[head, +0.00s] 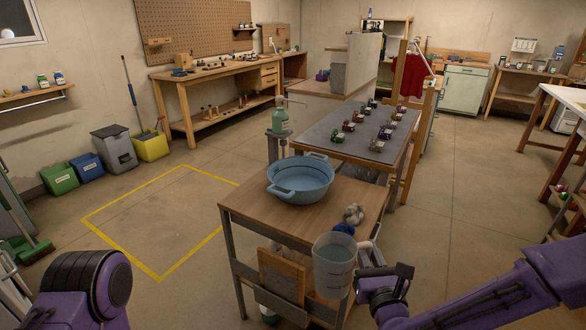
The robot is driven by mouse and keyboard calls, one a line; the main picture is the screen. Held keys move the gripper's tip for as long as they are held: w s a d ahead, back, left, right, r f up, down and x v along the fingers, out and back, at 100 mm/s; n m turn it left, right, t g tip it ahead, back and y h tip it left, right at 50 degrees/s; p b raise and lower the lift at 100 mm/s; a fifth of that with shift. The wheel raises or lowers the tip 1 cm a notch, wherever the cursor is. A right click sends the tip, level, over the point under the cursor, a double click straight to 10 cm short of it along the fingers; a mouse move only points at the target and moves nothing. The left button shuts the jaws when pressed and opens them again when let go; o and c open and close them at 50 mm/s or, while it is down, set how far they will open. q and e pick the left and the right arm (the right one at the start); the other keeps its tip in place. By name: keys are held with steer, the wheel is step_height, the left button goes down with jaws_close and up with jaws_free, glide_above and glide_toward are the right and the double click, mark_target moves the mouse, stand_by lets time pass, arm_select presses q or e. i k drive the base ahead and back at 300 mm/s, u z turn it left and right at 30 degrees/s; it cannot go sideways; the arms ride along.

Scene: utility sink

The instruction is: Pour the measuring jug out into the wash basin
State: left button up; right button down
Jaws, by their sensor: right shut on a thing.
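The measuring jug (333,267) is a translucent whitish jug with red marks, near the bottom centre of the head view. It looks upright, and a greenish-grey liquid surface shows near its top. My right gripper (364,272) is shut on the jug at its right side and holds it at the table's front right corner. The fingertips are partly hidden. The wash basin (301,181) is a blue round tub with handles on the wooden table (258,215), behind and left of the jug. Its visible inside looks empty. My left gripper is out of view; only part of that arm shows at bottom left.
A pale ball-like bundle (354,214) and a small blue item (344,229) lie between basin and jug. A green bottle (280,119) stands behind the basin. A grey-topped table (345,133) with several small items adjoins behind. The wooden table's left front is clear.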

mark_target(306, 179)
steer(key=i, duration=0.9)
